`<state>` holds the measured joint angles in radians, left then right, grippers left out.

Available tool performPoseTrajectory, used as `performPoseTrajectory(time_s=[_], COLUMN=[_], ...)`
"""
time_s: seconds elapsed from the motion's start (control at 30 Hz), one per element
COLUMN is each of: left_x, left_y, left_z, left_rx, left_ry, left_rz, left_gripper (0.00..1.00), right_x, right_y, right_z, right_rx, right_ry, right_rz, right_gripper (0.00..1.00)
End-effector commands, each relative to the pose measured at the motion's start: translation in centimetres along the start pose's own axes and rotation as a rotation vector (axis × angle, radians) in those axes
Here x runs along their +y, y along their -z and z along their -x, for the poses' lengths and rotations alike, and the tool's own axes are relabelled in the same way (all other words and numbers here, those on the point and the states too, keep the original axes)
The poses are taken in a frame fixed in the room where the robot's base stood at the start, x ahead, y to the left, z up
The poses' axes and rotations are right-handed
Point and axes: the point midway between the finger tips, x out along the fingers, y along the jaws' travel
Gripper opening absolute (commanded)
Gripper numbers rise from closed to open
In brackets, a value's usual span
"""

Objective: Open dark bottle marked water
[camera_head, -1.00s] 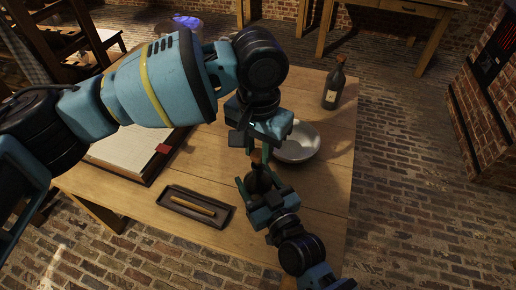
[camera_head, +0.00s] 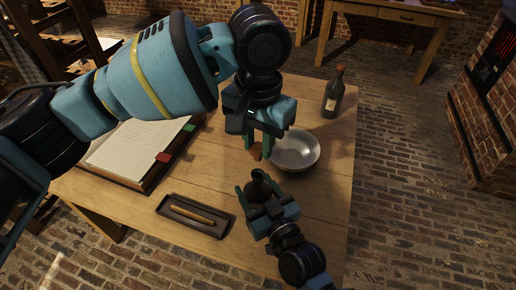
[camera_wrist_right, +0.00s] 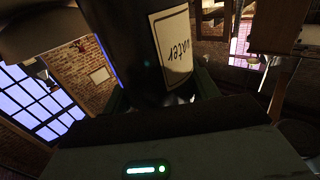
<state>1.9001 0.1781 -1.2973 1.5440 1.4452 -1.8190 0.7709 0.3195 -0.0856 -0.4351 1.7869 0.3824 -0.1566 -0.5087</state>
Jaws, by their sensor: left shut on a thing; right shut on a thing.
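The dark bottle (camera_head: 258,178) is held at the front of the table by my right gripper (camera_head: 259,190), shut around its body. In the right wrist view, the bottle (camera_wrist_right: 125,50) fills the upper middle, and its pale label (camera_wrist_right: 173,45) reads "water". The bottle's neck shows an open dark mouth. My left gripper (camera_head: 257,150) is above and behind the bottle, shut on a brown cork (camera_head: 256,152). The cork is apart from the bottle's mouth. The left fingers partly hide the cork.
A metal bowl (camera_head: 296,162) is just right of my left gripper. Another dark corked bottle (camera_head: 333,95) stands at the back right of the wooden table (camera_head: 320,205). An open book (camera_head: 125,150) and a dark tray (camera_head: 170,214) with a brown stick lie left.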

Motion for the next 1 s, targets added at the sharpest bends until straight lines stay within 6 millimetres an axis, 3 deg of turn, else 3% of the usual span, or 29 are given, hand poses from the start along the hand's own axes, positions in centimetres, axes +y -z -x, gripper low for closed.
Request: performPoseTrajectory(time_s=[0.2, 0.23, 0.4, 0.77, 1.0], left_x=[0.0, 0.0, 0.0, 0.0, 0.0], left_y=[0.0, 0.0, 0.0, 0.0, 0.0], left_z=[0.1, 0.1, 0.1, 0.1, -0.1], left_rx=[-0.001, -0.001, -0.001, -0.001, -0.003], left_ry=[0.0, 0.0, 0.0, -0.001, -0.001], left_rz=[0.0, 0.0, 0.001, 0.001, 0.001], left_gripper=[0.0, 0.0, 0.0, 0.0, 0.0], right_x=[0.0, 0.0, 0.0, 0.0, 0.0], right_y=[-0.1, -0.1, -0.1, -0.1, -0.2], right_z=[0.0, 0.0, 0.0, 0.4, 4.1], right_rx=[-0.002, -0.002, -0.001, -0.001, -0.004], right_ry=[0.0, 0.0, 0.0, 0.0, 0.0], right_rz=[0.0, 0.0, 0.0, 0.0, 0.001], right_gripper=[0.18, 0.62, 0.84, 0.85, 0.85])
